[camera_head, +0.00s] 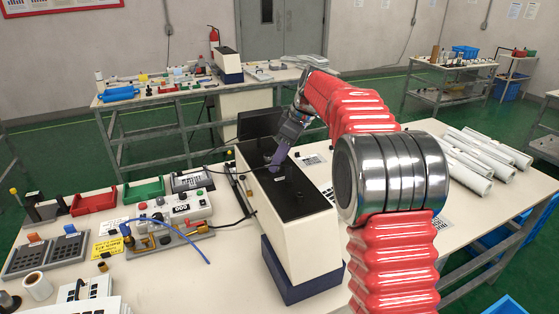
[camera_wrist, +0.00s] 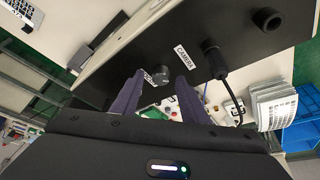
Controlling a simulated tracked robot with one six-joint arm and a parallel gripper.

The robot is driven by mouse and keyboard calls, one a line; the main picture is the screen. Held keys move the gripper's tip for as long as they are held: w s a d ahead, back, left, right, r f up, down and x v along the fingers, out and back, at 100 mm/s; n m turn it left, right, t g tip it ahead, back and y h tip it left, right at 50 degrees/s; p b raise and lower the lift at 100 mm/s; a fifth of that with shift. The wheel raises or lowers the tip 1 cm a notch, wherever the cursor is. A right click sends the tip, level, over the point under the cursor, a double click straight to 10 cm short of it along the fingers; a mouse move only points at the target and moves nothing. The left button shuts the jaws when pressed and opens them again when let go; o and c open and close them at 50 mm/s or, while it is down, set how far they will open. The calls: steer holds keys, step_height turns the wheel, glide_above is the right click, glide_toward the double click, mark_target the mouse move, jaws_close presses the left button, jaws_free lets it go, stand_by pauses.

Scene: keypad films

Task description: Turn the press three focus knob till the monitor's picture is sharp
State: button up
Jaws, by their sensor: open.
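The press (camera_head: 290,195) is a long cream box with a black top and a dark base, standing on the table. My gripper (camera_head: 277,163) points down at its black top. In the wrist view, my gripper (camera_wrist: 160,80) has its two purple fingers apart. A small round dark knob (camera_wrist: 159,75) with a grey face shows between the fingertips; I cannot tell whether they touch it. I cannot read a label on this knob. A black panel behind the press (camera_head: 258,124) may be the monitor; no picture on it shows.
A black cable plug (camera_wrist: 214,61) stands beside the fingers, near a CAMERA label (camera_wrist: 183,56). Another round black part (camera_wrist: 267,18) is farther right. Left of the press is a control box (camera_head: 178,208) with cables. White rolls (camera_head: 485,155) lie on the right.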

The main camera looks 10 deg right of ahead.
steer(key=v, duration=1.3)
steer(key=s+a+m+t+h, duration=0.1)
steer(key=s+a+m, duration=0.15)
steer(key=s, duration=0.75)
steer(key=s+a+m+t+h, duration=0.15)
steer(key=s+m, duration=0.25)
steer(key=s, duration=0.6)
steer(key=s+f+m, duration=0.2)
steer(key=s+f, duration=0.4)
steer(key=s, duration=0.3)
steer(key=s+f+m+h, duration=0.1)
steer(key=s+f+m, duration=0.1)
steer(key=s+f, duration=0.5)
steer(key=shift+s+a+f+m, duration=0.3)
steer(key=shift+s+a+m, duration=0.1)
steer(key=shift+s, duration=0.5)
steer(key=shift+t, duration=0.25)
